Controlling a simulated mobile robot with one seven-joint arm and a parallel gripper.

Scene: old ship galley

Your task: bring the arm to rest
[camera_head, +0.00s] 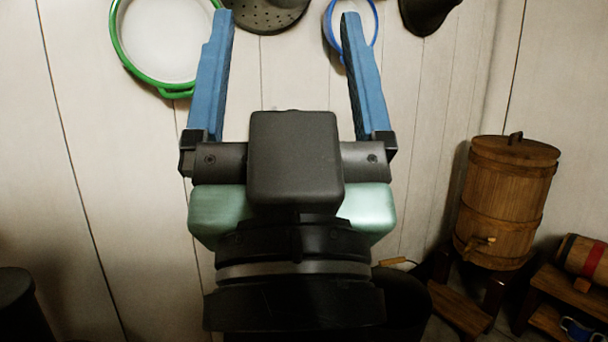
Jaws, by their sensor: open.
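My gripper (287,45) is raised in front of the pale plank wall (430,120). Its two blue fingers point up and stand wide apart, with nothing between them but part of the wall and things hanging behind. The black wrist and pale green gripper body fill the middle of the view. My arm below the wrist is mostly hidden behind it.
A green-rimmed pan (117,40), a dark perforated utensil (268,17), a blue-rimmed round thing (373,30) and a dark item (426,14) hang on the wall. A wooden barrel with a tap (508,200) stands at right, near a small keg (577,262). A dark round object (22,305) is lower left.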

